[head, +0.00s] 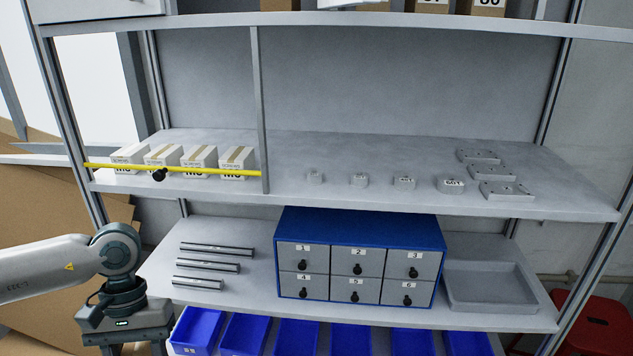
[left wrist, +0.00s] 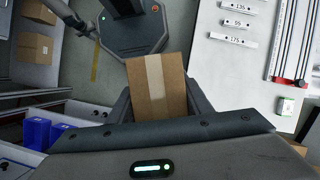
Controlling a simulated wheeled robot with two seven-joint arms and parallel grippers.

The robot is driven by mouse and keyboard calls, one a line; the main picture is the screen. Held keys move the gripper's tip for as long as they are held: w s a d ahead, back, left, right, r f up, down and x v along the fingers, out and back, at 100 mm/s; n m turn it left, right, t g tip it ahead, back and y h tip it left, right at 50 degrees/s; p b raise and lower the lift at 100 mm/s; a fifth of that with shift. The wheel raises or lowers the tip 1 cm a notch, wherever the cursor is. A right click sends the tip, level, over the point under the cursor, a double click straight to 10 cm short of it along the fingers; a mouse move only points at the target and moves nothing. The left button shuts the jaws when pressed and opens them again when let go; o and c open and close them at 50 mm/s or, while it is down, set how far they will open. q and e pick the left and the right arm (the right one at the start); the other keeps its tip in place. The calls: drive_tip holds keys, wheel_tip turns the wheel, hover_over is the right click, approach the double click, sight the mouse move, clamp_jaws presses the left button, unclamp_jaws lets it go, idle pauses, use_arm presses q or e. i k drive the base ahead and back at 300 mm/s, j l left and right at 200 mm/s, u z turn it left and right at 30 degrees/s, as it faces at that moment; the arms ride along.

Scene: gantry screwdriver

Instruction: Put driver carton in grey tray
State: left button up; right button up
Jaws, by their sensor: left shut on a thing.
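My left gripper (head: 126,340) is at the bottom left of the head view, in front of the shelving; its fingers are mostly cut off by the frame. In the left wrist view it (left wrist: 160,88) is shut on a brown driver carton (left wrist: 157,88) with a pale tape strip, held between the two fingers. The grey tray (head: 492,308) is on the lower shelf at the right of the head view. It is shallow and empty, well to the right of my left gripper. My right gripper is not in view.
A blue drawer cabinet (head: 361,221) with numbered drawers stands left of the tray. Metal rods (head: 208,266) lie further left. Blue bins (head: 243,334) line the level below. A yellow bar (head: 215,173) crosses before white boxes on the middle shelf. A red stool (head: 597,325) stands at right.

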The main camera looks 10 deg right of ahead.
sight(508, 298)
drive_tip(key=z, duration=0.45)
drive_tip(key=k+l+z, duration=0.1)
drive_tip(key=z, duration=0.3)
drive_tip(key=l+z, duration=0.15)
drive_tip(key=z, duration=0.3)
drive_tip(key=l+z, duration=0.1)
drive_tip(key=z, duration=0.35)
drive_tip(key=i, duration=0.45)
